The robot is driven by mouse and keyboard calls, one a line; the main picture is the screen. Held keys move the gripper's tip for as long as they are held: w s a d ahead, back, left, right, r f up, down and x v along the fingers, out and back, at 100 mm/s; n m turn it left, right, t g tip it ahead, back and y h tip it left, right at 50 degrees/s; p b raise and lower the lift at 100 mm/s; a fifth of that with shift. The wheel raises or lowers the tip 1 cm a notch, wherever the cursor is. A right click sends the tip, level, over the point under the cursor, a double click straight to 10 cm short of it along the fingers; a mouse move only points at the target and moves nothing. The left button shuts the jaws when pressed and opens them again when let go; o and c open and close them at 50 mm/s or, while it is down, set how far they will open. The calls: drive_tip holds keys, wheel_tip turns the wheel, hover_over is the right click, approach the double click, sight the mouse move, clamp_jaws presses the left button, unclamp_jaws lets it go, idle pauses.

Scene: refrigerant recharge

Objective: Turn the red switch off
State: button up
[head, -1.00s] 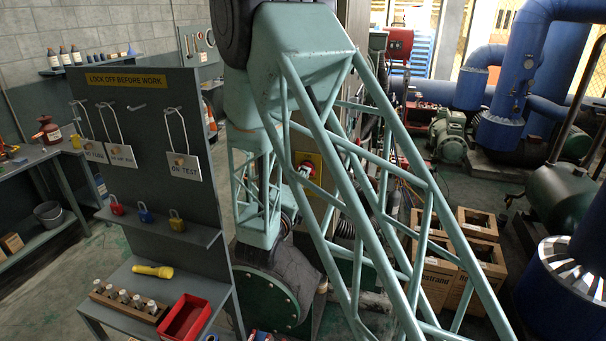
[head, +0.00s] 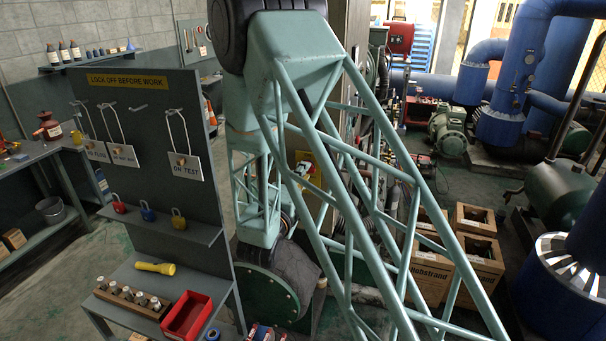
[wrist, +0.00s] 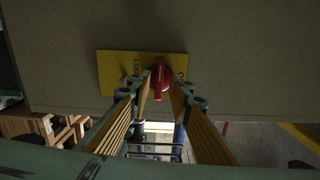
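The red switch (wrist: 161,76) is a rotary handle on a yellow plate (wrist: 115,73) fixed to a grey panel. In the wrist view its grip stands roughly upright in the picture. My gripper (wrist: 162,84) is open, with one finger on each side of the red handle. Whether either finger touches it I cannot tell. Lettering on the plate is partly hidden by the fingers. In the head view the yellow plate (head: 318,160) shows only in part behind my arm, and the handle is mostly hidden there.
A grey lockout board (head: 150,130) with hanging tags and padlocks stands left of my arm. Its lower shelf holds a yellow torch (head: 155,268) and a red tray (head: 187,316). Cardboard boxes (head: 470,265) stand on the floor to the right, near blue pipes (head: 520,70).

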drive_tip(key=shift+s, duration=0.15)
drive_tip(key=b+v, duration=0.1)
drive_tip(key=v, duration=0.7)
drive_tip(key=shift+s, duration=0.3)
idle(0.8)
